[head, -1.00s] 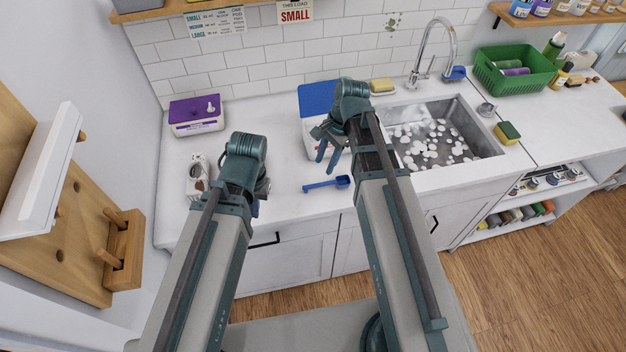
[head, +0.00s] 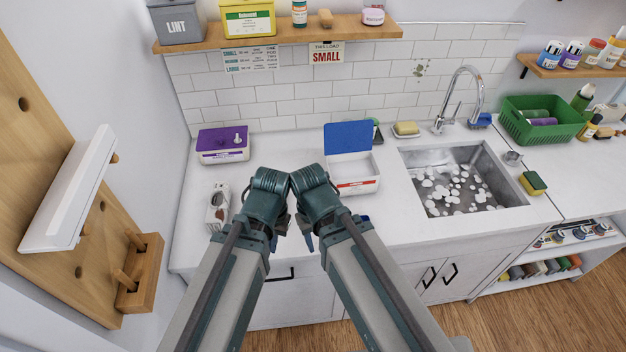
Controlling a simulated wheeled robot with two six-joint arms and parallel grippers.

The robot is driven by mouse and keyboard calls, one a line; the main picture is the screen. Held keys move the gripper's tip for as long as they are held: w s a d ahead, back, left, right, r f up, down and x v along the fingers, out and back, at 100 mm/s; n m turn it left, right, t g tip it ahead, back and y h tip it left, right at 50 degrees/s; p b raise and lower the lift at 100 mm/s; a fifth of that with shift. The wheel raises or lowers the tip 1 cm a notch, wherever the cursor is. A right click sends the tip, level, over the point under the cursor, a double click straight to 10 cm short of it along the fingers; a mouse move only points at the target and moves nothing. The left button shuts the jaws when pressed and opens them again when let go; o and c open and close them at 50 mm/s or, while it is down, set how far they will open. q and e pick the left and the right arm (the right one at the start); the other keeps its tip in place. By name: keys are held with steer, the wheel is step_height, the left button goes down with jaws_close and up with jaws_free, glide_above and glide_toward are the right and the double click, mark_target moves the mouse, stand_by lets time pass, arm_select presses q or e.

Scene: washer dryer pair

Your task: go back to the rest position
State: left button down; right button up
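My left gripper (head: 277,236) and my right gripper (head: 307,234) hang close together over the front part of the white counter, near the middle of the head view. My own wrists hide most of both, so I cannot tell whether the fingers are open or shut. A white box (head: 358,187) with its blue lid (head: 348,137) raised stands behind and right of the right wrist. A small blue piece, likely the scoop (head: 364,218), shows beside the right arm. Nothing is visibly held.
A purple-lidded box (head: 222,145) and a small white object (head: 218,207) are on the counter at left. The sink (head: 463,179) with suds, a sponge (head: 532,183) and a green basket (head: 541,120) are at right. A wooden shelf (head: 275,34) hangs above. A wooden wall board (head: 40,190) is at left.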

step_height(320, 180, down, 8)
steer(key=b, duration=0.7)
steer(key=shift+f+b, duration=0.15)
steer(key=shift+b, duration=0.25)
